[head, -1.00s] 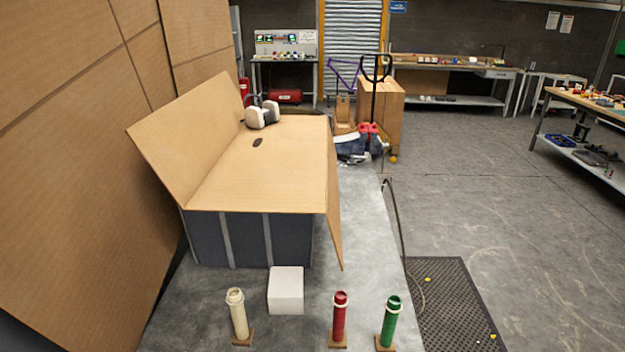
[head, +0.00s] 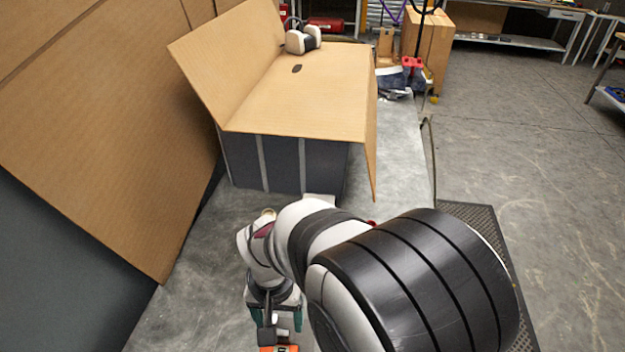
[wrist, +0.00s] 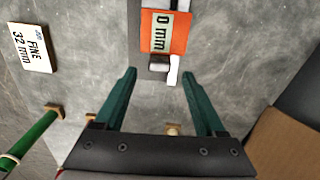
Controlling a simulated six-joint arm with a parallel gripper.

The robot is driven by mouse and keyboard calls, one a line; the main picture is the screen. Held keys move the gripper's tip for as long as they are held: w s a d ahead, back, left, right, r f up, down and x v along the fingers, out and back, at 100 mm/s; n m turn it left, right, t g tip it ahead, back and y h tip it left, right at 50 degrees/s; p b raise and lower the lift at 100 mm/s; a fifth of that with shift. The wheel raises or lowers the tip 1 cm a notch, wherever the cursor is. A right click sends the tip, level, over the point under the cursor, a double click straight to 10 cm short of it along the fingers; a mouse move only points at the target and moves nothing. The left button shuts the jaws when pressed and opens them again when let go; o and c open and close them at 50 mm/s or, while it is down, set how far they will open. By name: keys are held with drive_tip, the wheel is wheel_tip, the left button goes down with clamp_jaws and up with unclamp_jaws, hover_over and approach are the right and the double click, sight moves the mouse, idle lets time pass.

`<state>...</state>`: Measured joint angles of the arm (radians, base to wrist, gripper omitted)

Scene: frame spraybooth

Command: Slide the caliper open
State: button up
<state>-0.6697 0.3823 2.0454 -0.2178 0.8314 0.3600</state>
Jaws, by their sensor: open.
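The caliper shows in the wrist view as an orange slider (wrist: 178,38) with a "0 mm" label, a grey block and a white piece at its lower edge, and a dark bar along its left. It lies on the grey surface. My gripper (wrist: 159,72) is open; its two green fingers are spread apart with nothing between them. The slider lies just beyond the fingertips, roughly centred on the gap. In the head view my gripper (head: 276,318) points down above the orange slider (head: 278,348), which is cut off by the bottom edge.
A card (wrist: 33,49) reading "FINE 32 mm" lies left of the caliper. A green tube (wrist: 30,139) is at the lower left. A cardboard-topped box (head: 300,100) stands beyond my arm, beside a tall cardboard sheet (head: 90,130). Grey surface between caliper and card is clear.

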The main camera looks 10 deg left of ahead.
sight(281, 332)
wheel_tip(281, 332, down, 4)
drive_tip(key=shift+f, duration=0.1)
clamp_jaws()
idle(0.5)
idle(1.0)
